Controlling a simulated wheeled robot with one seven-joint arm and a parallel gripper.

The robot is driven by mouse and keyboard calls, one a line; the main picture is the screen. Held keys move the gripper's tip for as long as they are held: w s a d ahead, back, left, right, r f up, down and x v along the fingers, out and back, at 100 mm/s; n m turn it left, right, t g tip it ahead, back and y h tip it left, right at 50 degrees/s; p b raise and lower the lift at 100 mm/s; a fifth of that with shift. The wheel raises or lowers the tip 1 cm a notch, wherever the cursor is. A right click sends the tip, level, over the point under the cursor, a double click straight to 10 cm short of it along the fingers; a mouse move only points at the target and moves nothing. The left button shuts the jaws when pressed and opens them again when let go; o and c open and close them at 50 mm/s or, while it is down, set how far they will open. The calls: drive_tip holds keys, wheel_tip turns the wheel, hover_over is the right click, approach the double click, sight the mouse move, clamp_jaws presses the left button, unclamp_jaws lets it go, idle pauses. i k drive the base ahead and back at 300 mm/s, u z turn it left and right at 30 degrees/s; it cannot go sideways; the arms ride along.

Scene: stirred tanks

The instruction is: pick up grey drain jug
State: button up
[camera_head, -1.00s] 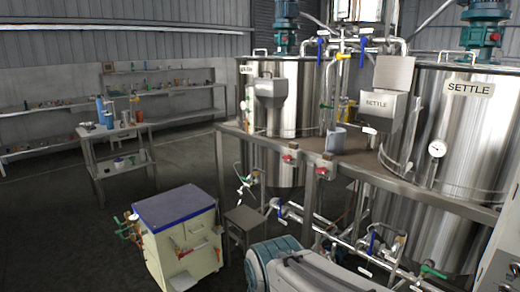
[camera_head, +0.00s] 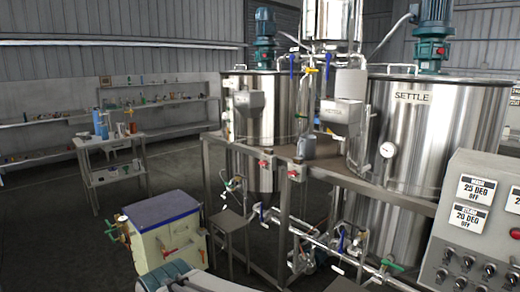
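A small grey jug (camera_head: 307,146) stands upright on the brown metal platform (camera_head: 285,156), between the two steel tanks. It is small in the head view, so its handle and inside cannot be made out. A part of my own arm shows at the bottom edge, left of the middle, far below and in front of the jug. My gripper is not in the picture.
The left tank (camera_head: 270,115) and the larger SETTLE tank (camera_head: 430,140) flank the platform. A control panel (camera_head: 478,228) stands at the right. A cream cart (camera_head: 163,243) stands at lower left. A side table (camera_head: 112,171) stands farther back. Open floor lies at left.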

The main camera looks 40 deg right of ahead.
sight(307, 145)
drive_tip(key=z, duration=0.25)
drive_tip(key=i, duration=1.45)
drive_tip(key=z, duration=0.75)
drive_tip(key=i, duration=1.35)
drive_tip(key=z, duration=1.85)
drive_tip(key=i, duration=0.7)
drive_tip(key=z, duration=0.7)
